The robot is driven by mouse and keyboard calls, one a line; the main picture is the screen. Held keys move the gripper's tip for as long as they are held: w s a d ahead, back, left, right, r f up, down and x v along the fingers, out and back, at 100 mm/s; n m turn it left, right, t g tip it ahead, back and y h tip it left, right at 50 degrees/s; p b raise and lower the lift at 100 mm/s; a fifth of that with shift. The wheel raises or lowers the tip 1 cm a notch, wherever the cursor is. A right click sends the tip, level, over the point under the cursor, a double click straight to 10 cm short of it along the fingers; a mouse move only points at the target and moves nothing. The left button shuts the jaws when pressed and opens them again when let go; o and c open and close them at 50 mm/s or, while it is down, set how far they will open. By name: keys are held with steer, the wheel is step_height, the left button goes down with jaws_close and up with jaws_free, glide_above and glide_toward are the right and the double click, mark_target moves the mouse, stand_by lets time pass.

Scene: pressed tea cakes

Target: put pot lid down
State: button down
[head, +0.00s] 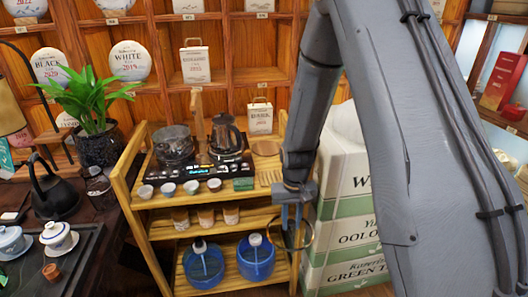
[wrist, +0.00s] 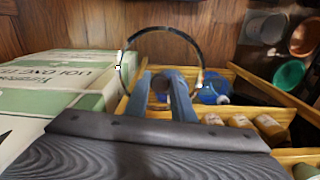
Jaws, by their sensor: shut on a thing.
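My gripper (head: 291,221) is shut on the pot lid (head: 311,233), a clear round lid with a thin dark rim. The lid hangs beside the right side of the wooden cart (head: 124,185), near the stacked boxes. In the wrist view the lid's rim (wrist: 128,52) stands tilted beyond the fingertips of my gripper (wrist: 162,84), and its knob seems to be between the fingers. A glass pot (head: 175,146) sits on the left of the dark stove on the cart top; it looks uncovered. A dark kettle (head: 226,136) stands to its right.
Stacked tea boxes (head: 343,230) stand right of the cart, close to my gripper. Blue jugs (head: 256,262) fill the bottom shelf.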

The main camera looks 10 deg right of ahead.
steer(key=w+r+m, duration=0.5)
steer(key=r+m, duration=0.1)
steer(key=r, duration=0.7)
steer(key=w+r+m, duration=0.6)
steer(key=r, duration=0.7)
steer(key=shift+r+m, duration=0.15)
steer(key=shift+m, duration=0.15)
